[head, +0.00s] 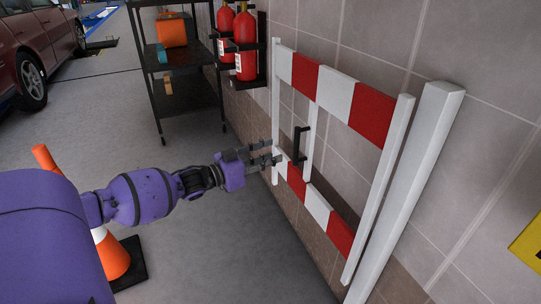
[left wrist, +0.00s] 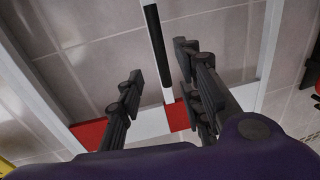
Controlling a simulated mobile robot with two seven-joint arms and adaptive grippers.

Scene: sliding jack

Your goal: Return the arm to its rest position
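My left arm (head: 150,196) is purple and reaches in from the left in the head view. Its gripper (head: 274,152) is open and empty at the red-and-white barrier (head: 335,95), just left of the black handle (head: 299,143). The exact gap to the handle cannot be told. My right gripper is not in view.
A white post (head: 415,180) stands right of the barrier, against the tiled wall. Fire extinguishers (head: 246,45) hang behind it, beside a black shelf cart (head: 185,95). An orange cone (head: 113,256) stands below my left arm. The grey floor (head: 230,255) right of the cone is clear.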

